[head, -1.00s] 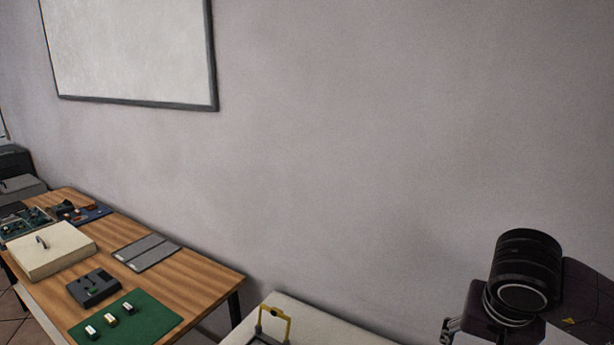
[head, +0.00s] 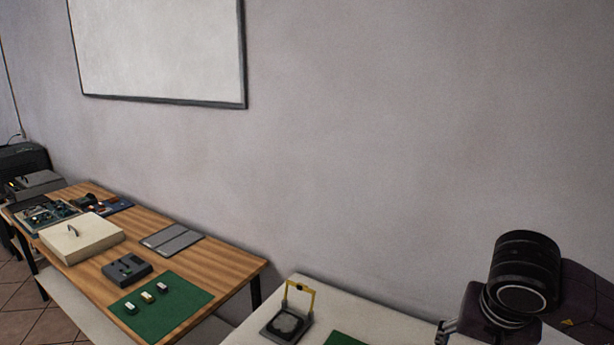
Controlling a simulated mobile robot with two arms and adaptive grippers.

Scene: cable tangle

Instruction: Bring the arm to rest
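My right arm shows in the bottom right corner of the head view, folded with a dark ribbed joint at its top. A small grey metal part of what looks like my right gripper (head: 445,331) shows at its lower left, cut off by the bottom edge. Its fingertips are not clear, so its opening is hidden. It appears apart from everything on the tables. My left arm and gripper are not in view.
A wooden table (head: 222,268) at left bears a green mat (head: 180,318) with small blocks, a grey device (head: 127,270), a cream box (head: 82,241) and circuit boards. A white table (head: 345,300) holds a yellow-framed device (head: 288,322). A whiteboard (head: 160,50) hangs on the wall.

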